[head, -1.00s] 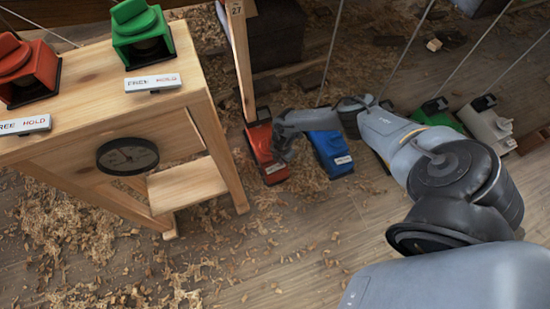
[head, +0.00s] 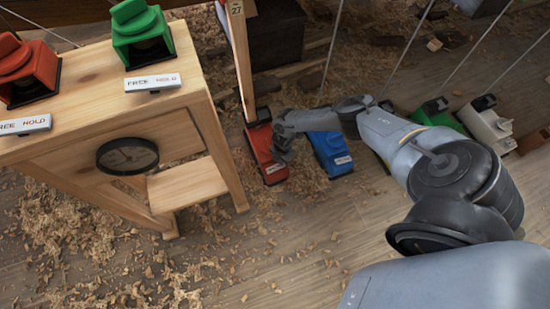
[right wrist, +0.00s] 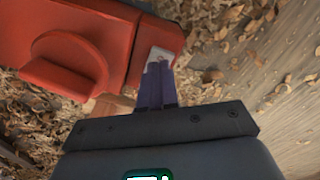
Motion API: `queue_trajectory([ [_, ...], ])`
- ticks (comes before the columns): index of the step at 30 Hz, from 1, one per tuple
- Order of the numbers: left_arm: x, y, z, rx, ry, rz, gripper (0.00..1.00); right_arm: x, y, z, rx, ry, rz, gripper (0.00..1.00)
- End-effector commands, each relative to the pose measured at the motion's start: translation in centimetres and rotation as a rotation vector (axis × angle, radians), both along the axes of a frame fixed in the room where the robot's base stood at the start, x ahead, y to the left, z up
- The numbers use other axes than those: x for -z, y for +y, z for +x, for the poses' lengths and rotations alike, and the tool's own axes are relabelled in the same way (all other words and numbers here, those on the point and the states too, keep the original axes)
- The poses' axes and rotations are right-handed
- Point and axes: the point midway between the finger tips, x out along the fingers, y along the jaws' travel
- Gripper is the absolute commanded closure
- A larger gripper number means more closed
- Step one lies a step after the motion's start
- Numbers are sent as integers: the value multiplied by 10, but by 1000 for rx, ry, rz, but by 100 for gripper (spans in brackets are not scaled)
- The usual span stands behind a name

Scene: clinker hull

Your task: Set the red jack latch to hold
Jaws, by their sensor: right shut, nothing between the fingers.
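A red jack (head: 265,152) stands on the floor at the foot of a wooden post, with a small pale label plate (head: 274,169) at its near end. My right gripper (head: 283,155) is at the right side of this jack. In the right wrist view the red jack (right wrist: 70,70) shows a raised round part on top. There my right gripper (right wrist: 157,68) is shut and empty, its fingertips at the pale plate (right wrist: 159,54) on the jack's end. I cannot tell whether they touch it. The latch setting cannot be read. My left gripper is not in view.
A blue jack (head: 330,150) stands close to the right of the red one. A wooden bench (head: 60,140) at left carries another red unit (head: 28,70) and a green unit (head: 140,30) with FREE/HOLD plates. Wood shavings cover the floor; thin rods slant across the back.

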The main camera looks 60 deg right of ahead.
Motion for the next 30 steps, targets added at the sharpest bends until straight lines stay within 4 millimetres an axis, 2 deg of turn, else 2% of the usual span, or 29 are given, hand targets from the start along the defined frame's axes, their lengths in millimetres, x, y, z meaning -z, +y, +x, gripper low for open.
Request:
queue_trajectory([
  [30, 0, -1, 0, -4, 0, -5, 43, 16, 1, 0, -1, 0, 1, 100],
])
